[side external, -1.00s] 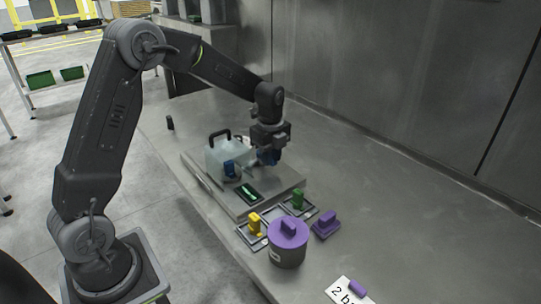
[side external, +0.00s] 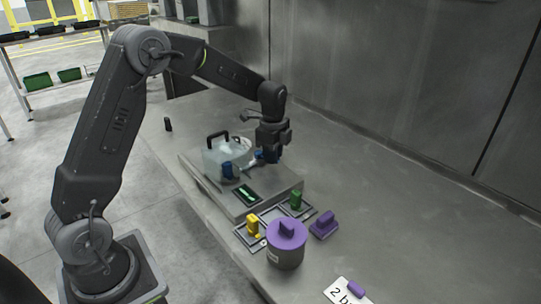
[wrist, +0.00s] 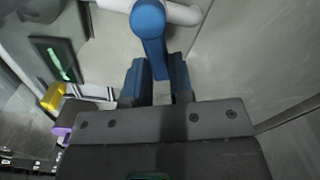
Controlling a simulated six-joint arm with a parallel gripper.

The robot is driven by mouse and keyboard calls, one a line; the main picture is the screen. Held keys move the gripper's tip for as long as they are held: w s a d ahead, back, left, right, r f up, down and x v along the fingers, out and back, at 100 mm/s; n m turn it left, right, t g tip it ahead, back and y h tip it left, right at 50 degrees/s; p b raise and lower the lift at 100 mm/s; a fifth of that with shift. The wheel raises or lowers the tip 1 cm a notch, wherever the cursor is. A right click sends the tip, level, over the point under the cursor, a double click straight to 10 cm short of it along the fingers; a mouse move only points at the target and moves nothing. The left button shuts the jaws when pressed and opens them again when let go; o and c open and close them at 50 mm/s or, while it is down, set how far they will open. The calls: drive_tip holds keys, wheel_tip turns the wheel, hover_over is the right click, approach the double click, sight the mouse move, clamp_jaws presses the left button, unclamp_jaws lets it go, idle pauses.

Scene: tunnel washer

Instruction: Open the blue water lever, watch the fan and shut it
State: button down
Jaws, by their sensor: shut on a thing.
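The blue lever (wrist: 150,35) sits on a white pipe (wrist: 183,14) in the wrist view, its round hub at the top and its arm reaching down between my fingers. My gripper (wrist: 156,82) has blue fingertips and is shut on the lever's arm. In the side view my gripper (side external: 268,157) is low over the far side of the grey platform, beside the clear box (side external: 213,158) with a black handle. The lever is mostly hidden there. A display (side external: 246,194) with a green readout lies in front of the box. I cannot make out a fan.
A blue knob (side external: 228,170) stands at the clear box's front. Nearby are a yellow block (side external: 253,224), a green block (side external: 296,200), a purple-lidded pot (side external: 286,250) and a purple block (side external: 324,224). A steel wall runs behind; the table's right side is mostly free.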

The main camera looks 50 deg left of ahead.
drive_tip(key=n, duration=0.2)
drive_tip(key=w+n, duration=0.1)
drive_tip(key=shift+w+a+n, duration=0.2)
drive_tip(key=shift+a+n, duration=0.2)
drive_tip(key=n, duration=0.2)
drive_tip(key=shift+w+a+n, duration=0.35)
drive_tip(key=shift+a+n, duration=0.05)
drive_tip(key=shift+w+a+n, duration=0.1)
drive_tip(key=shift+a+n, duration=0.25)
drive_tip(key=shift+n, duration=0.6)
drive_tip(key=shift+w+a+n, duration=0.15)
drive_tip(key=shift+a+n, duration=0.2)
drive_tip(key=shift+n, duration=0.55)
drive_tip(key=shift+w+a+n, duration=0.1)
drive_tip(key=shift+a+n, duration=0.25)
drive_tip(key=shift+n, duration=0.6)
drive_tip(key=c, duration=1)
unclamp_jaws()
